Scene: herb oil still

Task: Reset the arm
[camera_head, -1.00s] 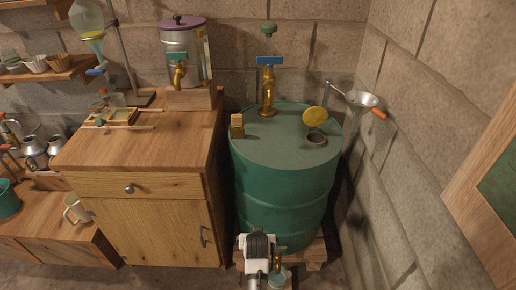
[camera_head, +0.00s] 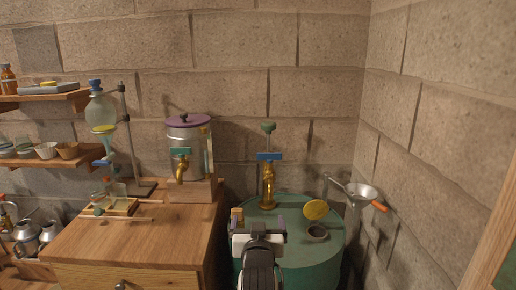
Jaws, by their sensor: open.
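My gripper (camera_head: 258,222) shows at the bottom centre of the head view, in front of the green drum (camera_head: 295,262). Its two dark fingers are spread apart and point away from me. I see nothing held between them. The arm behind it rises from the bottom edge of the picture. The brass valve (camera_head: 268,185) with a blue handle stands on the drum just beyond the fingers.
The wooden cabinet (camera_head: 140,245) with a metal dispenser (camera_head: 188,150) stands left.

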